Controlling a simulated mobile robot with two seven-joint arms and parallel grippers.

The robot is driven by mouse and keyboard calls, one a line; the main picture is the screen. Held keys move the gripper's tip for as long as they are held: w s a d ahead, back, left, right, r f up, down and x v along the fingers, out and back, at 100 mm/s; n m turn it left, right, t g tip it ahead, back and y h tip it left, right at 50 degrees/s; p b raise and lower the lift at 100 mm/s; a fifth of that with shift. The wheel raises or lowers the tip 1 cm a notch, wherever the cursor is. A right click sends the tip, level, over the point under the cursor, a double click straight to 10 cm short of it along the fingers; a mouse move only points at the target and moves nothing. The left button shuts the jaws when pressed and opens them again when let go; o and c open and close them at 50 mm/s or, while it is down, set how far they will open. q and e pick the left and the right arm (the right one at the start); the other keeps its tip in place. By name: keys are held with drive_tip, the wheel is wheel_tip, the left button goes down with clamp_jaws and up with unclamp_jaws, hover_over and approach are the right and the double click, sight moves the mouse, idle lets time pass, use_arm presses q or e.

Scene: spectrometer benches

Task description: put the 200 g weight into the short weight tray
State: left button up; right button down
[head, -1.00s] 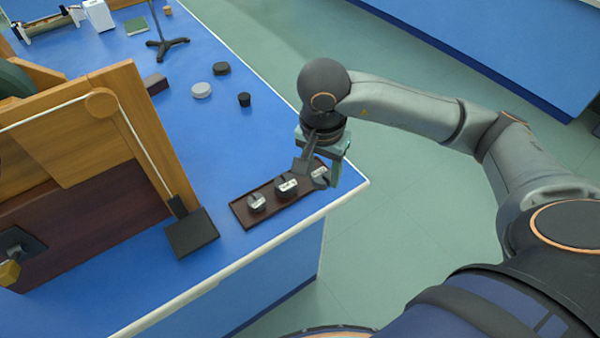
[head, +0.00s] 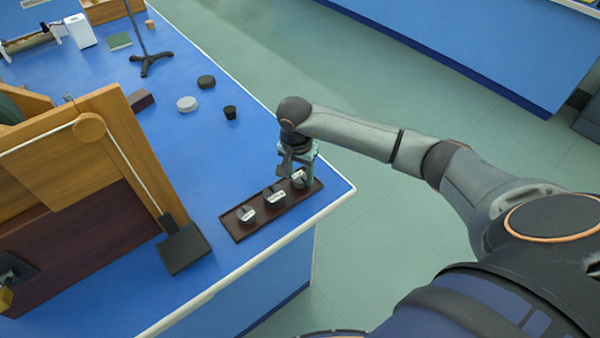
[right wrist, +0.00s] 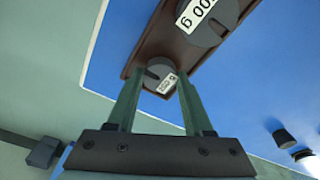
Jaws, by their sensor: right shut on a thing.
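My right gripper (head: 299,168) is shut on a small grey slotted weight (head: 299,180) at the far right end of a brown weight tray (head: 240,233). In the right wrist view this weight (right wrist: 153,72) sits between the fingertips, its white label upside down and hard to read. It overlaps the tray end; I cannot tell whether it touches the tray floor. Two more slotted weights stand in the tray, a middle one (head: 275,198) and a left one (head: 246,214). A larger weight in the wrist view (right wrist: 205,22) has a label ending in "00 g". My left gripper is not in view.
The tray lies near the blue bench's front right corner (head: 345,188). A wooden apparatus (head: 135,150) with a black plate (head: 183,248) stands to the left. Black and grey discs (head: 187,104) and a small black cup (head: 230,112) lie behind. Blue bench between them is clear.

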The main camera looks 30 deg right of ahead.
sight(298, 182)
drive_tip(key=shift+f, duration=0.2)
drive_tip(key=shift+f, duration=0.2)
drive_tip(key=c, duration=0.6)
unclamp_jaws()
drive_tip(key=shift+r, duration=0.15)
drive_tip(key=r, duration=0.8)
drive_tip(key=a+r+b, duration=0.1)
drive_tip(key=r, duration=0.3)
drive_tip(key=shift+s+a, duration=0.1)
drive_tip(key=shift+s, duration=0.25)
